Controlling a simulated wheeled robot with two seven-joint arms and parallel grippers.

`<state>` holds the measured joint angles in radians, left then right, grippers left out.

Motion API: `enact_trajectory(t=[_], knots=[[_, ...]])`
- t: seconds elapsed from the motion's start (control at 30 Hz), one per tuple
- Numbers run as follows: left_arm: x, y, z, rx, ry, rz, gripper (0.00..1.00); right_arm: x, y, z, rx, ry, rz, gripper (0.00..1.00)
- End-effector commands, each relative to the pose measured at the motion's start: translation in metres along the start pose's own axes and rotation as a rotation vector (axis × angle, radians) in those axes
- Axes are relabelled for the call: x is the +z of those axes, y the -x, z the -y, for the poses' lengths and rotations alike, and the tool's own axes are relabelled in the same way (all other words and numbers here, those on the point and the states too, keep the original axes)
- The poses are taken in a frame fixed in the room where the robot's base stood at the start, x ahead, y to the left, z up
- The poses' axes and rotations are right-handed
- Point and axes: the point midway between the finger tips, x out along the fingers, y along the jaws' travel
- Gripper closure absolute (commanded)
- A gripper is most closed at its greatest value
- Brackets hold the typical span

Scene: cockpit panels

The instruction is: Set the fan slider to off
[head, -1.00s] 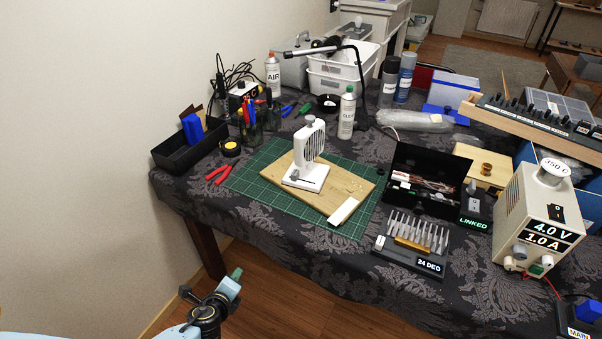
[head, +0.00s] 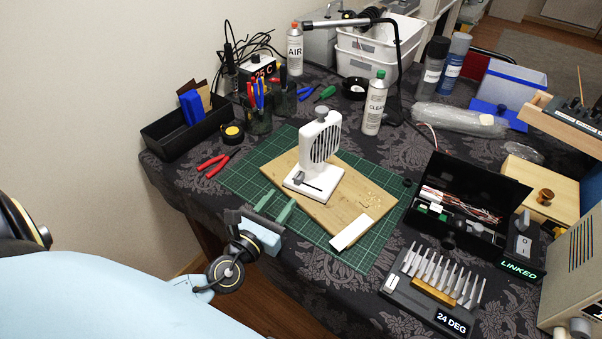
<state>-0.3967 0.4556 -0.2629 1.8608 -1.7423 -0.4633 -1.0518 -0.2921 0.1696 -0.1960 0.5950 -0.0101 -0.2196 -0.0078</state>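A small white fan (head: 320,138) with a dark round grille stands upright on a wooden board on the green mat. Its white base (head: 313,188) has a dark slot with a small grey slider knob (head: 298,180) near the slot's left end. No on or off marking is readable. My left gripper (head: 275,206) is in front of the fan base, over the mat's near edge. Its two greenish fingers are apart with nothing seen between them, and it appears clear of the knob. My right gripper is out of view.
The wooden board (head: 358,208) carries a white strip (head: 352,231) at its near end. A bit rack (head: 425,293) and an open black box (head: 466,199) stand right.

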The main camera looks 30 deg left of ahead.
Motion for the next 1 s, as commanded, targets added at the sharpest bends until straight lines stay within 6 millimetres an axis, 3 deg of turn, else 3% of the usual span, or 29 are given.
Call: enact_trajectory(t=[0.03, 0.13, 0.4, 0.6, 0.9, 1.0], knots=[[0.002, -0.013, 0.0, 0.002, 0.002, 0.004, 0.62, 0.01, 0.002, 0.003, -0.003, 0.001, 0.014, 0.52], [0.002, -0.035, 0.0, 0.002, 0.001, 0.003, 0.62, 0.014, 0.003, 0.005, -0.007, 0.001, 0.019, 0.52], [0.0, -0.081, 0.0, 0.001, 0.002, 0.001, 0.62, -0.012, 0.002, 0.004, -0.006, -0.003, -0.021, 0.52], [0.0, -0.095, 0.0, 0.0, 0.002, 0.0, 0.62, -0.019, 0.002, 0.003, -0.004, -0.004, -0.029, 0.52], [0.0, -0.096, 0.0, 0.0, 0.003, -0.001, 0.62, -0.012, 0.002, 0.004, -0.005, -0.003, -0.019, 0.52], [0.0, -0.096, 0.0, 0.0, 0.002, -0.001, 0.75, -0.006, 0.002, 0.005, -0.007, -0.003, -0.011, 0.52]])
